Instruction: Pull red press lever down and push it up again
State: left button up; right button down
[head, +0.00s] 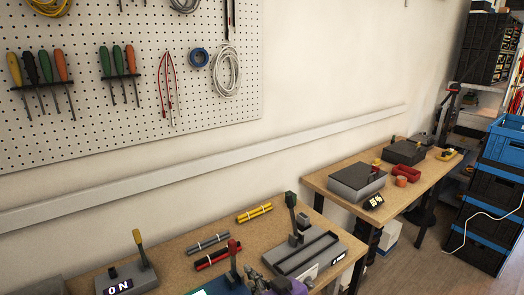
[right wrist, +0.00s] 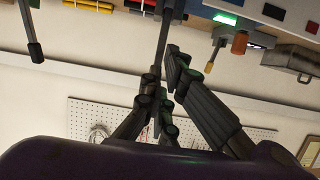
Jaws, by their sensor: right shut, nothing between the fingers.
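The red press lever (head: 234,247) stands up from a blue box (head: 232,286) at the bottom of the head view. Its knob is red and its rod dark. My right gripper (head: 275,287) is partly in view just right of the lever, cut off by the bottom edge. In the right wrist view my right gripper (right wrist: 163,98) is shut and empty, its fingers beside a dark rod (right wrist: 163,38). I cannot tell whether they touch it, and no red knob shows there. My left gripper is not in view.
A yellow-handled lever (head: 138,238) stands to the left by an ON display (head: 117,287). Several cable bundles lie behind on the bench. A pegboard (head: 130,60) hangs above.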

aim_at(234, 251)
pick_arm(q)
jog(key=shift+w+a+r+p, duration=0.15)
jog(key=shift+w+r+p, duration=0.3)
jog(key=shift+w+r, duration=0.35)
pick_arm(e)
jog(key=shift+w+a+r, duration=0.8)
jog(key=shift+w+r, duration=0.15)
jog(key=shift+w, duration=0.15)
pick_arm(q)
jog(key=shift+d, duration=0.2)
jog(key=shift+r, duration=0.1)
pick_arm(e)
jog(key=shift+w+a+r, duration=0.1)
jog(key=shift+w+a+r, duration=0.25)
jog(key=shift+w+r, duration=0.05)
jog(key=shift+w, duration=0.05)
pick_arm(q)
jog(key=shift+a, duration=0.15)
pick_arm(e)
jog(key=shift+w+a+r, duration=0.15)
jog(key=shift+w+a+r, duration=0.1)
jog(key=shift+w+r, duration=0.05)
jog(key=shift+w, duration=0.05)
jog(key=shift+w+a+r, duration=0.1)
jog(key=shift+w+a, duration=0.05)
